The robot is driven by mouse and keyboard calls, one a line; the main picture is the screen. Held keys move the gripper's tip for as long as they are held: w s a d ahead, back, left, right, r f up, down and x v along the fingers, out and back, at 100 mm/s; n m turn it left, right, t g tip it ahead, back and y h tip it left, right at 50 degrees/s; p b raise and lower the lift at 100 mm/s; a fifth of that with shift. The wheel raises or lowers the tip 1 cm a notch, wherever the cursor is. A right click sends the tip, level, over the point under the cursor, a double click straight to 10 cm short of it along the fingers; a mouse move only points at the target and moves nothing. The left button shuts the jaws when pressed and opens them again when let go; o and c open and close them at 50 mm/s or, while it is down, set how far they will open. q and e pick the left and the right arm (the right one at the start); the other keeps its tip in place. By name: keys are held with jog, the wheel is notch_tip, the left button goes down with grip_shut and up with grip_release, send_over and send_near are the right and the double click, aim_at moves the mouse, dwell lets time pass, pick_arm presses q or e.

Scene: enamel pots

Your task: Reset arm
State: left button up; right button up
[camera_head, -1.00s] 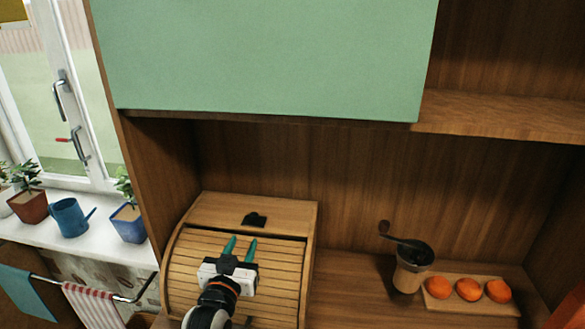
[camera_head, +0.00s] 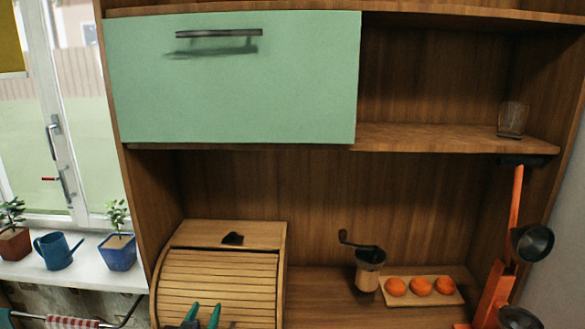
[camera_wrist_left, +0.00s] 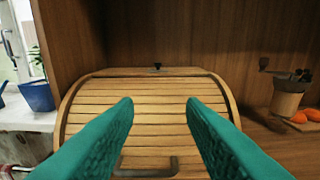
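My left gripper (camera_head: 203,316) is at the bottom of the head view, in front of the wooden bread box. Its green fingers also show in the left wrist view (camera_wrist_left: 160,105), spread apart with nothing between them. The bread box (camera_head: 218,279) has its slatted roll-top shut. In the left wrist view a dark handle (camera_wrist_left: 147,168) shows low on the slats, beyond the fingers. My right gripper is not in view.
A coffee grinder (camera_head: 369,270) and a wooden board (camera_head: 420,299) with orange fruits stand right of the bread box. A green cabinet door (camera_head: 235,90) hangs above. A glass (camera_head: 512,120) stands on the upper shelf. A blue watering can (camera_head: 56,250) and potted plants line the windowsill.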

pick_arm(q)
jog(key=s+a+f+g, duration=0.1)
jog(key=s+f+g, duration=0.6)
jog(key=s+f, duration=0.5)
jog(key=s+a+f+m+g, duration=0.1)
jog(key=s+f+g, duration=0.15)
jog(key=s, duration=0.65)
jog(key=s+f+g, duration=0.2)
jog(key=s+g, duration=0.2)
jog(key=s, duration=0.5)
notch_tip(320, 180, down, 25)
jog(key=s+g, duration=0.1)
jog(key=g, duration=0.1)
jog(key=s+a+f, duration=0.3)
jog(key=s+f, duration=1.3)
jog(key=s, duration=0.1)
jog(key=shift+f+m+g+y, duration=0.25)
jog(key=shift+m+g+y, duration=0.05)
jog(key=shift+m+g, duration=0.1)
jog(key=shift+a, duration=0.1)
